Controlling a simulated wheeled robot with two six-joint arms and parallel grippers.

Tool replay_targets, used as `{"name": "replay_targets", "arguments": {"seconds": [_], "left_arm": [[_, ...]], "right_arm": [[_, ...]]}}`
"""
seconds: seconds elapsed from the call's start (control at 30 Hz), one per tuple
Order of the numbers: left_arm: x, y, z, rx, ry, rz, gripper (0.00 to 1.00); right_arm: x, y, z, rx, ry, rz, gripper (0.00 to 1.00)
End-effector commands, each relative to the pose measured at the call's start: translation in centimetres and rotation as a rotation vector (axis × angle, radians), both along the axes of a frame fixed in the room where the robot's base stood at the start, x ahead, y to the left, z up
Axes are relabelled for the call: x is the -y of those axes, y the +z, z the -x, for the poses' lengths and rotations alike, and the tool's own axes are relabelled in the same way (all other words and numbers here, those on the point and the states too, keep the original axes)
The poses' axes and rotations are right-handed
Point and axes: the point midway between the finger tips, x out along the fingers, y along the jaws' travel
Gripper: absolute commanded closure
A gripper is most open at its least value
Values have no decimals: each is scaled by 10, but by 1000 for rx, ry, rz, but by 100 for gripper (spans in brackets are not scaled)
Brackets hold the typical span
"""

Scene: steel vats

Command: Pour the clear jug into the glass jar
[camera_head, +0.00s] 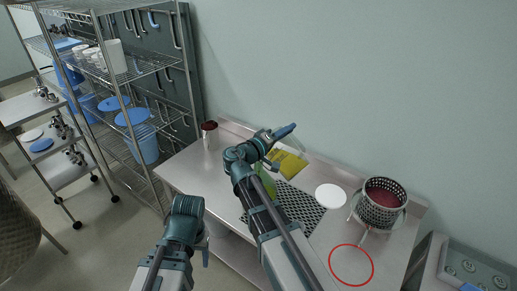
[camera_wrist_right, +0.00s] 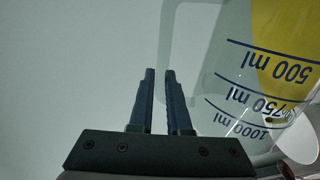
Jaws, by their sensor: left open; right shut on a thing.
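The clear jug (camera_head: 298,143) is faint against the wall in the head view, held above the steel table. In the right wrist view the jug (camera_wrist_right: 222,75) fills the right side, its blue 500, 750 and 1000 ml marks upside down in the picture. My right gripper (camera_head: 288,130) is shut on its handle; its fingers (camera_wrist_right: 160,75) show in the wrist view. I cannot tell the liquid level. A small jar-like container (camera_head: 209,136) with a dark red top stands at the table's back left, probably the glass jar. My left gripper (camera_head: 203,238) is open and empty, low before the table's front.
A perforated steel basket (camera_head: 367,212) with red contents stands at the right, beside a white disc (camera_head: 330,196). A yellow item (camera_head: 286,163), a black mat (camera_head: 297,206) and a green object (camera_head: 266,184) lie mid-table. A red ring (camera_head: 332,262) marks bare table. Wire shelving (camera_head: 127,77) stands left.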

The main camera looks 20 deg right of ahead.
Motion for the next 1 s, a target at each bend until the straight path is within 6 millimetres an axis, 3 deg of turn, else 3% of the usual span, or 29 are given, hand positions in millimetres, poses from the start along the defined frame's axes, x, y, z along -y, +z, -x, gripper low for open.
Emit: {"name": "replay_targets", "arguments": {"seconds": [1.0], "left_arm": [[0,3,0,0,0,0,37]], "right_arm": [[-2,3,-4,-27,1,16,100]]}}
